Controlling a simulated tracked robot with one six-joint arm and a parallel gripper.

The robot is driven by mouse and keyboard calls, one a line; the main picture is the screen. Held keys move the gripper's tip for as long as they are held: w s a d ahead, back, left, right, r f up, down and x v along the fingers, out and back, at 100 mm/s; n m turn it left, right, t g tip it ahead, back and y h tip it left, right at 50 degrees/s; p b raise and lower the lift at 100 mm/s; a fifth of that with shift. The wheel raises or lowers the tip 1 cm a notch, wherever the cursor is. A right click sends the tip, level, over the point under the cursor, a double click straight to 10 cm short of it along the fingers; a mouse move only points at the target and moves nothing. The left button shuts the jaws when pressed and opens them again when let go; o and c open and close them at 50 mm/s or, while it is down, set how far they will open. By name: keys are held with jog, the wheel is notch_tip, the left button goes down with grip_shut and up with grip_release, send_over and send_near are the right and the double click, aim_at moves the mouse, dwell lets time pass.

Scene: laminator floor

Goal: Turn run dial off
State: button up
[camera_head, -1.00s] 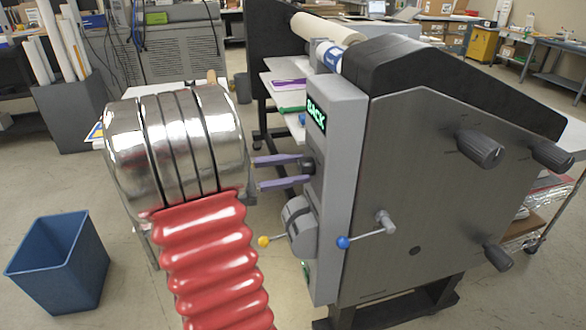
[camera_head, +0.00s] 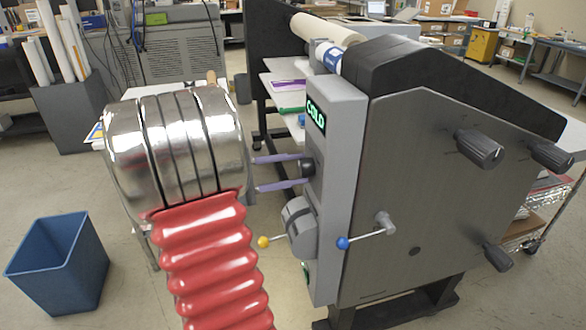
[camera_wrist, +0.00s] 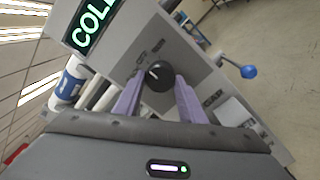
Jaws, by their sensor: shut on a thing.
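The dial (camera_head: 308,167), a small black knob on the grey control panel (camera_head: 345,150) of the laminator, sits between the purple fingers of my gripper (camera_head: 299,171). In the wrist view the dial (camera_wrist: 156,75) shows a white pointer mark on its face, and the gripper (camera_wrist: 159,86) is shut on its sides.
Below the dial is a grey round part (camera_head: 299,225) with a yellow-tipped lever (camera_head: 263,242). A blue-tipped lever (camera_head: 343,242) and black knobs (camera_head: 479,149) stick out from the side plate. A blue bin (camera_head: 58,262) stands on the open floor at left.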

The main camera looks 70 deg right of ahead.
jog(key=shift+w, duration=0.1)
jog(key=o, duration=1)
jog(key=shift+o, duration=0.2)
jog(key=v, duration=1.3)
jog(key=shift+w+a, duration=0.2)
jog(key=shift+w, duration=0.1)
jog(key=shift+f, duration=0.15)
